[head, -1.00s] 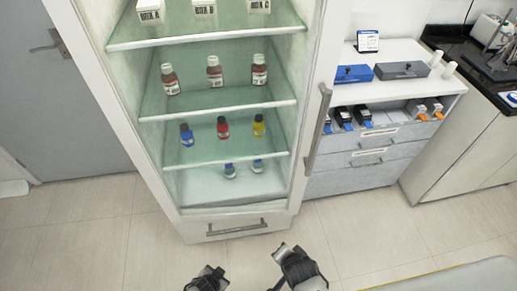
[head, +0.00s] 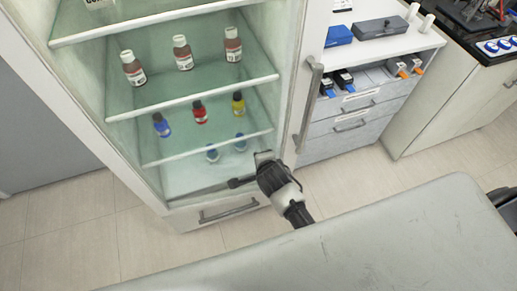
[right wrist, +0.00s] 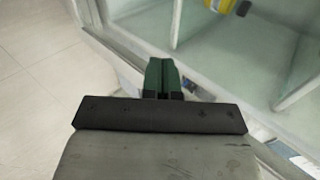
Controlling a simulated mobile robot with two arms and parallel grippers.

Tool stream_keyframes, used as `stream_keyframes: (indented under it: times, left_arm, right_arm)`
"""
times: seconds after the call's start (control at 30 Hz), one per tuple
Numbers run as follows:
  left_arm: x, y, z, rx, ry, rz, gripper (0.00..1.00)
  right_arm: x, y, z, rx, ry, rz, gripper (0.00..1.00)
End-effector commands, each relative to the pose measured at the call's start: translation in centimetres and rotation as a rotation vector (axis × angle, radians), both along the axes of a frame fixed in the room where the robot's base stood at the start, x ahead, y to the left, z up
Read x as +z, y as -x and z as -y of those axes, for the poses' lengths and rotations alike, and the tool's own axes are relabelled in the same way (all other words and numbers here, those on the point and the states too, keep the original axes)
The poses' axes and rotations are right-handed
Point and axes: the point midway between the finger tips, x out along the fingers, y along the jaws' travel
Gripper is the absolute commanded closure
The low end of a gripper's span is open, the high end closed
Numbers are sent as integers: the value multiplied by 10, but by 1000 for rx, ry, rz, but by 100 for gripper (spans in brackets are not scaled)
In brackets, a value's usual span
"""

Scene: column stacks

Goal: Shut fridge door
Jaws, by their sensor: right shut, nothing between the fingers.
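The fridge (head: 75,65) is a tall white cabinet at the left of the head view, its glass shelves and contents plainly visible. A long vertical grey handle (head: 306,105) is on the white upright at the front right; I cannot tell how far the door stands from its frame. My right gripper (head: 234,183) is low in front of the fridge, near its bottom right corner, its fingers pointing left. In the right wrist view, its dark green fingers (right wrist: 163,76) are shut and empty beside the fridge's glass and white frame; contact is unclear. My left gripper is not in view.
Brown bottles (head: 182,52) and small coloured bottles (head: 200,112) stand on the shelves. A drawer cabinet (head: 348,135) is to the right of the fridge, with a dark-topped counter (head: 440,110) beyond. Tiled floor (head: 345,180) lies in front.

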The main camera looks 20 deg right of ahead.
Motion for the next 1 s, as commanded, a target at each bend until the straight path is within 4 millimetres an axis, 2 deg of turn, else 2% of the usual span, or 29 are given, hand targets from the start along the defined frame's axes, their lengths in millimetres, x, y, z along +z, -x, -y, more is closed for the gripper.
stream_keyframes:
  times: [0.03,0.1,0.3,0.77,1.0]
  left_arm:
    - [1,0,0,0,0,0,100]
    - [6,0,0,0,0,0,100]
    - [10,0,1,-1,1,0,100]
    - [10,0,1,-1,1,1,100]
    - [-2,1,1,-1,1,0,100]
  right_arm:
    - [-5,-7,1,2,4,1,100]
    - [-2,-20,2,3,5,3,100]
    - [-4,-40,4,1,1,0,100]
    - [-5,-46,4,4,0,0,100]
    - [-7,-88,7,93,1,0,100]
